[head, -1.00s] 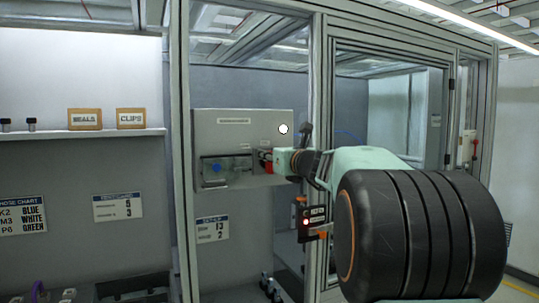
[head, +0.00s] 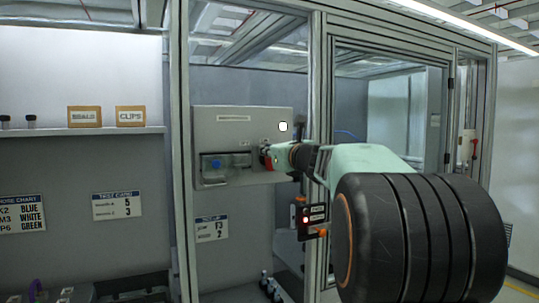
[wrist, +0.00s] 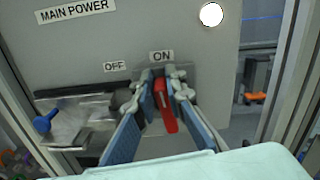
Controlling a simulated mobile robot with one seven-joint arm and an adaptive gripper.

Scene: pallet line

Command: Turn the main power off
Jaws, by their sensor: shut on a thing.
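The grey main power panel (head: 220,132) hangs in the framed cell, and its "MAIN POWER" label (wrist: 75,11) shows in the wrist view. A red switch handle (wrist: 166,104) is under the ON label (wrist: 161,56), pointing down. The OFF label (wrist: 115,66) is to its left. My gripper (wrist: 161,82) has its two blue-padded fingers on either side of the red handle and is shut on it. In the head view my gripper (head: 271,157) reaches the panel's lower right, covering most of the handle.
A white round lamp (wrist: 211,14) is at the upper right. A frame post (head: 318,100) stands close right of the panel.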

